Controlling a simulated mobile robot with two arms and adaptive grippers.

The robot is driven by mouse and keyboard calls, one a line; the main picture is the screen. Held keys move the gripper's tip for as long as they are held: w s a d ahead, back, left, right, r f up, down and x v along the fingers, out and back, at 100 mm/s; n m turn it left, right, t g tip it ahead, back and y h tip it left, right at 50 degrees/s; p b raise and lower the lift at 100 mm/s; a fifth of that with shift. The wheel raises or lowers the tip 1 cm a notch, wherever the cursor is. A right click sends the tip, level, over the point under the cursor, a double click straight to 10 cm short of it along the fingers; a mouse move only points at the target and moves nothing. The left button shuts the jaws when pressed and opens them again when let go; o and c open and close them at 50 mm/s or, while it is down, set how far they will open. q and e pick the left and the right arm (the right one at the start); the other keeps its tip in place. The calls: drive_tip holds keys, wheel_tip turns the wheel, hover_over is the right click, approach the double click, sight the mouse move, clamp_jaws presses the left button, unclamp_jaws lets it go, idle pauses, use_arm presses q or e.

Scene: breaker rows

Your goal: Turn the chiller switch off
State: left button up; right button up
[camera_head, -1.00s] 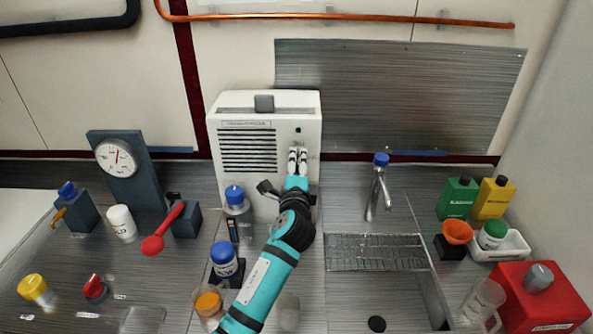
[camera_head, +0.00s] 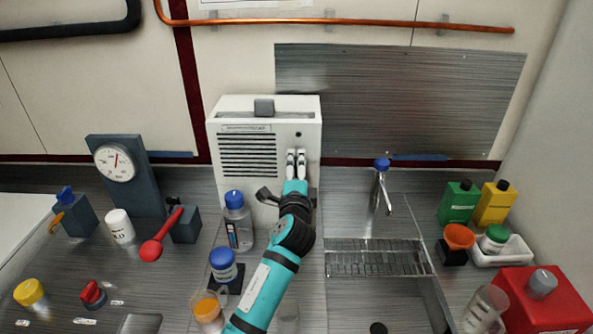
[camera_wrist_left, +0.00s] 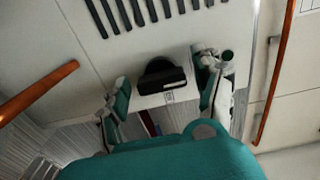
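The chiller appears to be the white box (camera_head: 228,186) with dark vent slots, against the back wall in the head view. My left gripper (camera_head: 296,153) is at the right part of its front face, pointing at it. The left wrist view shows a black switch-like knob (camera_wrist_left: 163,79) on the white panel, with a small label beside it. The left gripper (camera_wrist_left: 167,82) is open there, one finger on each side of the knob, with visible gaps. In the head view the gripper hides the knob. Its on or off position cannot be told. My right gripper is not in view.
A clear bottle with a blue cap (camera_head: 239,232) stands close left of my left arm. A blue-capped jar (camera_head: 223,270) and a beaker of orange liquid (camera_head: 207,308) stand nearer. A faucet (camera_head: 382,190) and wire rack (camera_head: 375,258) are at the right.

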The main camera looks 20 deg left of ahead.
use_arm(q)
drive_tip(key=v, duration=1.2)
drive_tip(key=shift+r, duration=0.1)
idle(0.4)
